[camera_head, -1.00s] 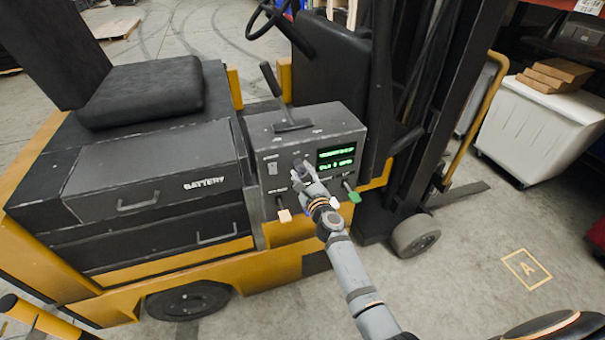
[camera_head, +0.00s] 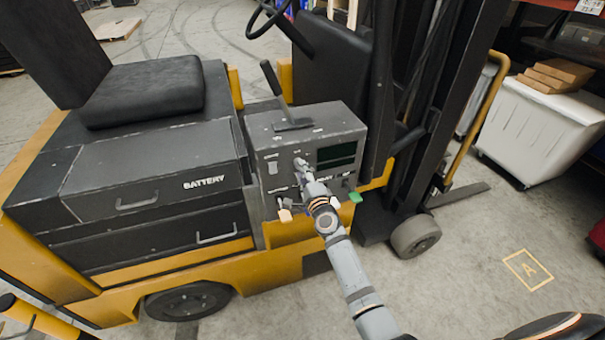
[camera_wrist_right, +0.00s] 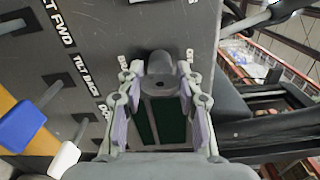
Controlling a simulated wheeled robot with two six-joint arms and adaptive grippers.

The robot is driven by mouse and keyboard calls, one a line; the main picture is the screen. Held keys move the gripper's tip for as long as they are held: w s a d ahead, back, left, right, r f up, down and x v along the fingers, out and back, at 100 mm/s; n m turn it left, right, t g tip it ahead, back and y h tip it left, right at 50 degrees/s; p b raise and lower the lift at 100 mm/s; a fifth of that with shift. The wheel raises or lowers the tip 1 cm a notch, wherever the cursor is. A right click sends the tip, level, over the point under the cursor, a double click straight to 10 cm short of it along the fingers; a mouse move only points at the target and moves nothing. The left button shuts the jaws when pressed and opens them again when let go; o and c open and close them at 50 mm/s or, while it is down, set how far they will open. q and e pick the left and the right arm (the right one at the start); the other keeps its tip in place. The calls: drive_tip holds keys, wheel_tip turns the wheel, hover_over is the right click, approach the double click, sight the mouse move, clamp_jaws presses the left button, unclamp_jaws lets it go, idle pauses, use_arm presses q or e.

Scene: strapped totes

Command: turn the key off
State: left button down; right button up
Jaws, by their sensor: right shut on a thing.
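The key (camera_wrist_right: 160,82) is a grey knob on the forklift's dark control box (camera_head: 262,137). In the wrist view it sits between the two fingers of my right gripper (camera_wrist_right: 162,92), which is shut on it. In the head view my right gripper (camera_head: 301,166) reaches the front of the box, left of the display, and hides the key. The display (camera_head: 336,155) is dark, with no lit text; it also shows dark green in the wrist view (camera_wrist_right: 172,122). My left gripper is not in view.
Levers with a cream tip (camera_head: 285,215) and a green tip (camera_head: 355,197) stick out below the display, close to my right arm. A black lever (camera_head: 271,80) stands on the box top. A white bin (camera_head: 540,125) stands at right.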

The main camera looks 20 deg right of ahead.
drive_tip(key=shift+f+n, duration=0.1)
drive_tip(key=shift+n, duration=0.8)
drive_tip(key=o, duration=1.2)
drive_tip(key=shift+c, duration=0.2)
drive_tip(key=shift+s, duration=0.1)
drive_tip(key=s, duration=1.2)
drive_tip(key=shift+d, duration=0.2)
